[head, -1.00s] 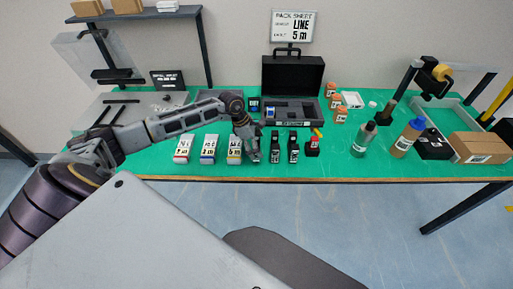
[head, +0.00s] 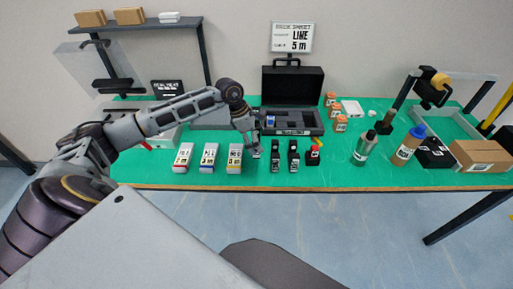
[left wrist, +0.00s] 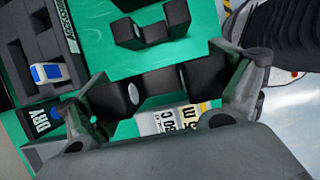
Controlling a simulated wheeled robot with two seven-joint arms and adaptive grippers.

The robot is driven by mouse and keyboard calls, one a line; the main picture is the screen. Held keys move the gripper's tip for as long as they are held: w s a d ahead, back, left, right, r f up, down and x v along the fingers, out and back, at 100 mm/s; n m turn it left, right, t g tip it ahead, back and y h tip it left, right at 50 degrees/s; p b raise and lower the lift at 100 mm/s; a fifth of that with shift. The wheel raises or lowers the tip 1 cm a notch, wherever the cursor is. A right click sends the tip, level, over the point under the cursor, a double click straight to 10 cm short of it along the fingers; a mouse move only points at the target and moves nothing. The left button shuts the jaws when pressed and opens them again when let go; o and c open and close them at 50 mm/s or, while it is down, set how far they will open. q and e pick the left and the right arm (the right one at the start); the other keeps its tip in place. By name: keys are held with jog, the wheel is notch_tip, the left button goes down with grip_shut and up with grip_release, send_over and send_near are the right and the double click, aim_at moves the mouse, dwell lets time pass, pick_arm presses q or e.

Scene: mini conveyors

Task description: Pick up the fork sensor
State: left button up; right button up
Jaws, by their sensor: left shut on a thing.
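My left gripper (left wrist: 165,95) is shut on a black fork-shaped sensor (left wrist: 152,86) with two blocky ends and a narrower bridge, which lies across between the fingers in the left wrist view. In the head view the left gripper (head: 250,150) is low over the table, just right of the white label boxes, and largely hides the held sensor. A similar black fork-shaped part (left wrist: 152,32) lies apart from it on the green mat. My right gripper is not in view.
An open black case (head: 312,112) with foam compartments stands behind the gripper, holding a blue-and-white item (left wrist: 46,73). White label boxes (head: 208,156) stand left. A red-and-black part (head: 314,154), bottles (head: 365,148) and a carton (head: 480,153) are right. The green mat's front strip is clear.

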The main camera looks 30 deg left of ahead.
pick_arm(q)
jog(key=shift+r, duration=1)
jog(key=shift+s+f, duration=0.1)
jog(key=shift+f, duration=0.05)
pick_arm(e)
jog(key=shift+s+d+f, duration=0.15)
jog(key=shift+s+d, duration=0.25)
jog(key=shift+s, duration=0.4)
